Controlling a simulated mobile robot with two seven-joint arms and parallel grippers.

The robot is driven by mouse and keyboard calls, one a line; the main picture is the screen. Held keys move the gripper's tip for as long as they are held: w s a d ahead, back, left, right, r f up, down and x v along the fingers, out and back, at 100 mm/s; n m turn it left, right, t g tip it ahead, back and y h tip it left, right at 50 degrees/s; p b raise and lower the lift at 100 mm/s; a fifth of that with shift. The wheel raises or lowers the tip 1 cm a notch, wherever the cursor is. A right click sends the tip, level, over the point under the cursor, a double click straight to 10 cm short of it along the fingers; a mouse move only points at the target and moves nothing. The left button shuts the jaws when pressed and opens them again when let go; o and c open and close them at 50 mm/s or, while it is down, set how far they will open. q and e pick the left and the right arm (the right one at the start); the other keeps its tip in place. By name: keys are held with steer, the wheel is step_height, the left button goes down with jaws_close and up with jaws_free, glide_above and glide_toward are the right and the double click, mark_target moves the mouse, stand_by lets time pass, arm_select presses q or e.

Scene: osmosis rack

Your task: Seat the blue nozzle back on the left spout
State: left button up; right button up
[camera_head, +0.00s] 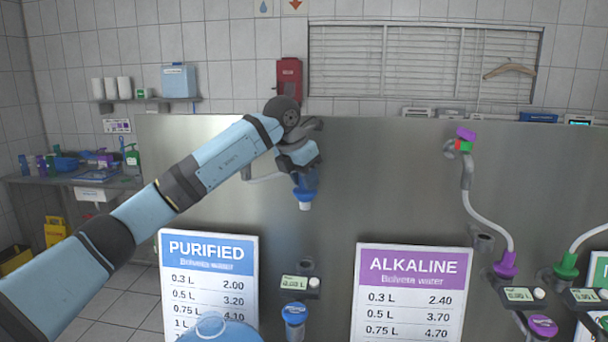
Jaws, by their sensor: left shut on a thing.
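My left gripper (306,181) points down in front of the steel panel, at the end of the blue and grey arm that comes in from the left. It is shut on the blue nozzle (303,194), whose pale tip points down. The gripper fingers hide the nozzle's upper part. A pale hose (266,179) shows left of the gripper; its join to the nozzle is hidden. Below the nozzle, apart from it, a dark bracket (303,264) sticks out of the panel. I cannot tell for sure which part is the left spout. My right gripper is not in view.
A small display (294,282) and a blue-topped fitting (293,315) sit below the bracket. A PURIFIED sign (209,262) and an ALKALINE sign (414,264) flank them. A purple nozzle (506,266) and a green nozzle (567,266) are at right. A blue bottle (212,329) stands at the bottom.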

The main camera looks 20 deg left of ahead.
arm_select(q)
steer(key=shift+a+f+b, duration=0.15)
steer(key=shift+f+b, duration=0.4)
steer(key=shift+f, duration=0.9)
step_height(320, 180, down, 12)
steer(key=b, duration=0.6)
steer(key=shift+b, duration=0.3)
stand_by(0.7)
